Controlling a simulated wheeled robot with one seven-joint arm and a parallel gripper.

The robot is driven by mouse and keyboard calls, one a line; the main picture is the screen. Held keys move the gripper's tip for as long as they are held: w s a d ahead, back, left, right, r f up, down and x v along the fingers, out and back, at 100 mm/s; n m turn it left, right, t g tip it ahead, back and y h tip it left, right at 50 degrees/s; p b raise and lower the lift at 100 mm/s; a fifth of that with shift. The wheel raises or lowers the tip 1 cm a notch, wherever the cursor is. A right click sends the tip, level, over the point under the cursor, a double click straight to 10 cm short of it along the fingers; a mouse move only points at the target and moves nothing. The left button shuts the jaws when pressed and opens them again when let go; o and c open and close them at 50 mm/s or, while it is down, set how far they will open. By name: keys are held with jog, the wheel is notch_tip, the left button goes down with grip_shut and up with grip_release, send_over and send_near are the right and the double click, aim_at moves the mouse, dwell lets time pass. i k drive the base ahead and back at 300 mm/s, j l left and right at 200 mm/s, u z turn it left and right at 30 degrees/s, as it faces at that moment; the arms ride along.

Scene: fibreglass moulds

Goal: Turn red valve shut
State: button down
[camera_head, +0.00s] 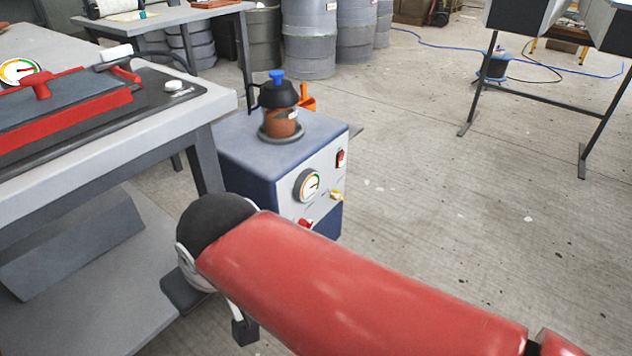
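A small red valve knob (305,223) sits low on the pale front panel of a blue pump unit (241,162), partly covered by my red arm. A red T-shaped handle (37,85) also stands on the red-edged mould (85,113) on the table at left. I cannot tell from the frame which one is the task's valve. My gripper (213,312) is at lower left of the pump unit, below the black wrist end of my arm. Its dark finger pads are apart, with nothing visible between them. It appears clear of both red parts.
The pump panel carries a round gauge (309,186), a red switch (341,158) and a yellow knob (337,195). The grey table (200,112) borders the pump at left.

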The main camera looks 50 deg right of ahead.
aim_at(308, 223)
jog(key=z, duration=1.55)
